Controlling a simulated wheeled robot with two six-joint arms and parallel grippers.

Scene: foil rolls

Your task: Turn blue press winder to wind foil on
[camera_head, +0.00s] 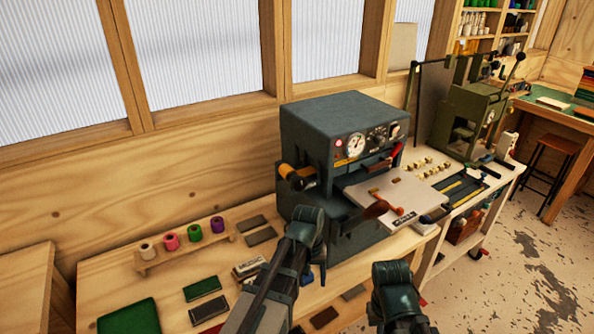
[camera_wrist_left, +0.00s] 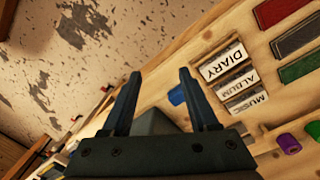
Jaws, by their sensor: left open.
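The press (camera_head: 325,125) is a blue-grey box with a dial and knobs on its front, standing on the wooden bench. An orange-and-black part (camera_head: 290,173), perhaps the winder, sticks out of its left side. My left gripper (camera_head: 307,245) is in front of the press's lower left, below that part and apart from it; its fingers are largely hidden in the head view. In the left wrist view it is open and empty (camera_wrist_left: 160,78), over the bench. My right gripper (camera_head: 393,290) is at the bottom, its fingers hidden.
Several coloured spools (camera_head: 194,232) stand on a wooden rack at left. Lettered plates (camera_wrist_left: 227,63) and a small blue object (camera_wrist_left: 177,96) lie on the bench. A pale board (camera_head: 400,195) with an orange-tipped lever juts from the press. A green press (camera_head: 470,120) stands at right.

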